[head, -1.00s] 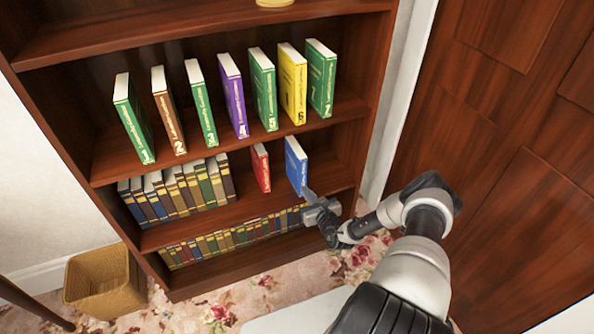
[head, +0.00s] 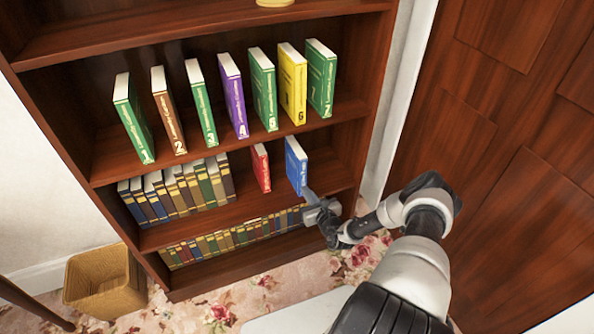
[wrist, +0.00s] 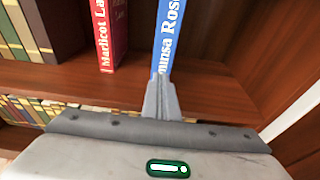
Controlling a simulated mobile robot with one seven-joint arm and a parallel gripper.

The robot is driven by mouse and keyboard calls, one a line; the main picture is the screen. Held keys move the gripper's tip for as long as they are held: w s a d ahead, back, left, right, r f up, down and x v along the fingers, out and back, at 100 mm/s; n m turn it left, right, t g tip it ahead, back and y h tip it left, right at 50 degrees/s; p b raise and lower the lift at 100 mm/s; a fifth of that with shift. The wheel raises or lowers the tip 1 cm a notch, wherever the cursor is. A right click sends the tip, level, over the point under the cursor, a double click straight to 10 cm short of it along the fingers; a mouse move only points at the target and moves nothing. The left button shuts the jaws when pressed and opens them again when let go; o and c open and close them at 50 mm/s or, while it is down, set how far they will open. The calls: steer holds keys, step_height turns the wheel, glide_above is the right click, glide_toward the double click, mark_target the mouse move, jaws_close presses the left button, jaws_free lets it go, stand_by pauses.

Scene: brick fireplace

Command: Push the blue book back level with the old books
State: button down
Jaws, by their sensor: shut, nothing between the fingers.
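The blue book (head: 296,166) stands upright on the middle shelf, right of the red book (head: 261,167). In the head view its spine stands a little nearer the shelf's front than the red book's. The old books (head: 185,186) stand in a row at the left of the same shelf. My gripper (head: 309,194) is shut and empty, its tips at the lower spine of the blue book. In the wrist view the shut fingers (wrist: 161,84) overlap the lower spine of the blue book (wrist: 167,40); whether they touch it I cannot tell.
Numbered books (head: 237,97) stand on the shelf above. More old books (head: 232,237) fill the bottom shelf. The bookcase's right side panel (head: 368,110) is close to my gripper. A wicker basket (head: 105,283) stands on the floor at left.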

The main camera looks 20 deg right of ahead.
mark_target(302, 183)
steer(key=shift+w, duration=0.15)
steer(key=shift+r+b+x, duration=0.2)
steer(key=shift+b+x, duration=0.2)
steer(key=shift+x, duration=0.5)
steer(key=shift+r+b+x, duration=0.2)
steer(key=shift+b+x, duration=0.2)
steer(key=shift+x, duration=0.5)
steer(key=shift+w, duration=0.25)
steer(key=shift+r+b+x, duration=0.15)
steer(key=shift+b+x, duration=0.25)
steer(key=shift+x, duration=0.25)
steer(key=shift+r+b+x, duration=0.15)
steer(key=shift+b+x, duration=0.2)
steer(key=shift+x, duration=0.3)
steer(key=shift+p+v, duration=1)
steer(key=shift+v, duration=0.05)
steer(key=f+p+v, duration=0.1)
steer(key=p+v, duration=0.3)
steer(key=v, duration=0.3)
steer(key=shift+s+f, duration=0.55)
